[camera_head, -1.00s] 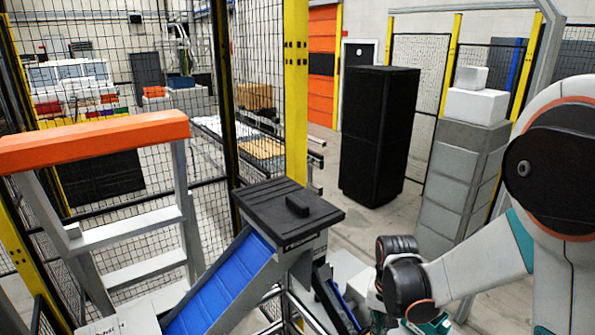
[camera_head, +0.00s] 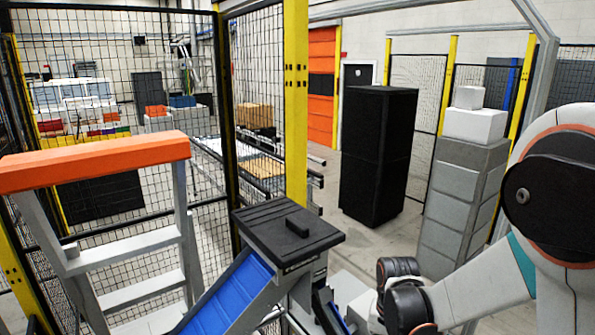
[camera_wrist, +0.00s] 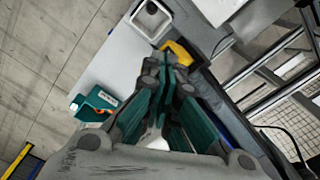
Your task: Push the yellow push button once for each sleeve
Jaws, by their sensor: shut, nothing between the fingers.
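My gripper (camera_wrist: 167,70), with teal fingers, points away from the wrist camera and is shut and empty. A yellow part (camera_wrist: 180,51), which may be the push button, lies just beyond and slightly right of the fingertips; the fingers partly overlap it in view. I cannot tell whether they touch it. No sleeve can be made out for certain in either view. In the head view my gripper is out of sight, and no push button shows there.
A blue chute (camera_head: 228,303) under a black cover (camera_head: 287,232) stands front centre. An orange-topped ladder (camera_head: 95,160) is at left. A black cabinet (camera_head: 378,155) stands behind. The wrist view shows a pale square container (camera_wrist: 151,19) and a teal holder (camera_wrist: 96,101).

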